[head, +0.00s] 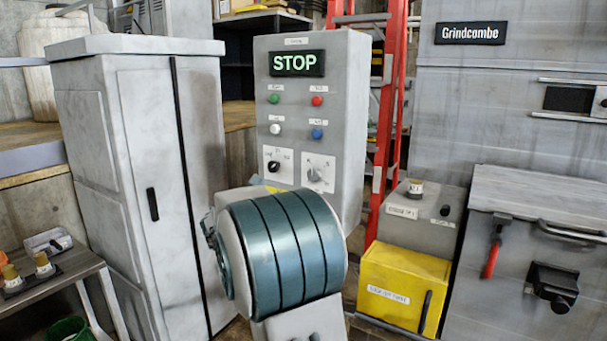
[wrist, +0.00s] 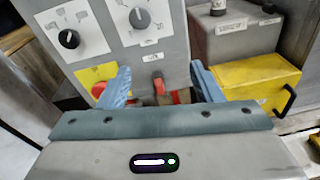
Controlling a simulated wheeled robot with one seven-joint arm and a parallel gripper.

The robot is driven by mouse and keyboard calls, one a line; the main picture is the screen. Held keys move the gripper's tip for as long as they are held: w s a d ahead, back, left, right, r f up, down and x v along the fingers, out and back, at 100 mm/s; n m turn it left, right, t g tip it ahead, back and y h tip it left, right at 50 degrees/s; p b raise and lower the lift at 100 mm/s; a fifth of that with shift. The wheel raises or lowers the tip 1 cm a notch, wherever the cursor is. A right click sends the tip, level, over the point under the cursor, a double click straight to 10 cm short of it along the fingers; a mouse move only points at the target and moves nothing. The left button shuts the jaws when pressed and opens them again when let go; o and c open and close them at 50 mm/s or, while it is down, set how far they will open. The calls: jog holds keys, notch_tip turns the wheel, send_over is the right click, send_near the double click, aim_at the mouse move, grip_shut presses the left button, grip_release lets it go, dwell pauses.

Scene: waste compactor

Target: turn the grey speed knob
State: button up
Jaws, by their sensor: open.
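The grey speed knob (head: 314,175) is on a white plate at the lower right of the grey control panel (head: 350,130), right of a black knob (head: 274,166). In the wrist view the grey knob (wrist: 139,17) shows near the top edge, with its pointer tilted, and the black knob (wrist: 69,39) is to its left. My gripper (wrist: 160,76) is open, its two blue fingers apart and empty. In the picture the fingers lie below the grey knob, not around it. In the head view my arm hides the gripper and the panel's lower part.
The panel has a green STOP display (head: 296,63) and several coloured buttons. A grey cabinet (head: 130,180) stands left; a yellow box (head: 400,285) and red ladder (head: 388,110) are right.

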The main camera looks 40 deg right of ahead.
aim_at(312, 177)
jog(key=w+d+p, duration=0.1)
jog(key=w+d, duration=0.1)
jog(key=d, duration=0.2)
jog(key=w+d+r+n+p, duration=0.1)
jog(key=w+d+p, duration=0.1)
jog(key=d, duration=0.3)
jog(key=w+d+n+t+p, duration=0.1)
jog(key=w+d, duration=0.2)
jog(key=d, duration=0.1)
jog(key=shift+w+d+r+h, duration=0.15)
jog(key=shift+w+r+h, duration=0.2)
jog(key=shift+w+h, duration=0.05)
jog(key=shift+c, duration=0.3)
jog(key=c, duration=0.9)
jog(key=shift+f, duration=0.1)
jog(key=shift+b, duration=0.3)
